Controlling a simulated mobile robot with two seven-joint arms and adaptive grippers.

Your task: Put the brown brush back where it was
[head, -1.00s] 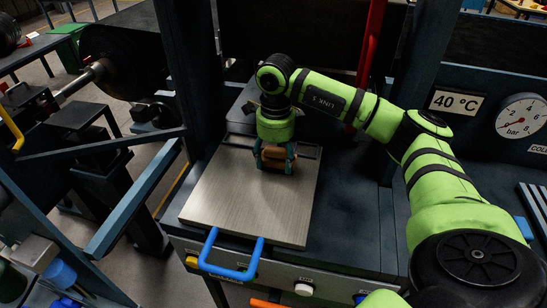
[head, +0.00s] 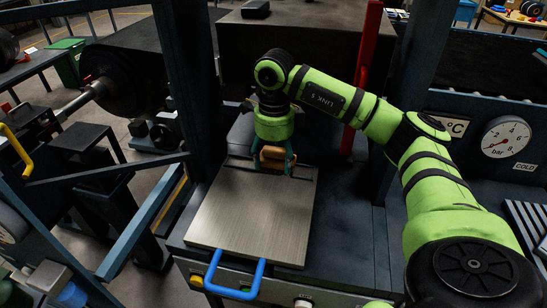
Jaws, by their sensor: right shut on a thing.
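My right gripper (head: 276,167) points down at the far edge of the flat metal plate (head: 250,218). Its teal fingers are shut on the brown brush (head: 272,154), which shows between them as a small brown-orange block. The brush overlaps the back edge of the plate in this view; I cannot tell whether it touches the plate or hangs just above it. The gripper's fingers cover part of the brush. My left gripper is not in view.
The plate has a blue handle (head: 234,276) at its front. A red upright bar (head: 368,75) stands behind my right arm. Dark press posts (head: 185,70) rise to the left. A pressure gauge (head: 506,137) is at the right. The plate's front is bare.

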